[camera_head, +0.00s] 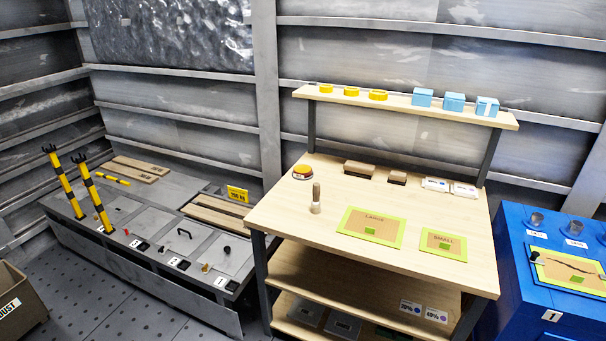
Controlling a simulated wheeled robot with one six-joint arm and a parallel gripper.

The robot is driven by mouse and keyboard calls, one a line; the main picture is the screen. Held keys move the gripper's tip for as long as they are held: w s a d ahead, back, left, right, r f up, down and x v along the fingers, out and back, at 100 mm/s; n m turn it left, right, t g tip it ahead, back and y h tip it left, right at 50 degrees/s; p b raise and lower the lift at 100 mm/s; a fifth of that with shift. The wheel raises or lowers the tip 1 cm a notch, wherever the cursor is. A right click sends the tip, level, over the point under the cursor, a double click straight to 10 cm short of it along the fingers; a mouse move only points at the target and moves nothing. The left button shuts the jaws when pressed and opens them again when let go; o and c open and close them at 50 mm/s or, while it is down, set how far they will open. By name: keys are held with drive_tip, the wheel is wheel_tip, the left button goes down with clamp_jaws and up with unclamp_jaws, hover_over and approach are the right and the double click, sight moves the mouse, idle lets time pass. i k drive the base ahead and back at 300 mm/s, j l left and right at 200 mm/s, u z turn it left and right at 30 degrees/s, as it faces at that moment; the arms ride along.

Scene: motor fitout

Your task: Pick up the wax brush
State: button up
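An upright brush-like thing (316,198), with a brownish-grey handle and a paler wider base, stands on the wooden workbench (288,238) toward its left side. It looks like the wax brush, but no label shows on it. It stands apart from the other things, with bare wood around it. My gripper is not in view.
A yellow-topped round thing (302,171) sits behind it. Brown blocks (359,169) and white packets (463,188) lie at the back. Green-edged LARGE (371,227) and SMALL (443,243) panels lie in front. A shelf (410,104) overhangs the back. A blue cabinet (520,262) stands right.

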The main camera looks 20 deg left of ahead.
sight(316, 203)
drive_tip(key=i+j, duration=0.9)
drive_tip(key=j, duration=0.2)
drive_tip(key=i+j+z, duration=0.1)
drive_tip(key=i+j, duration=0.35)
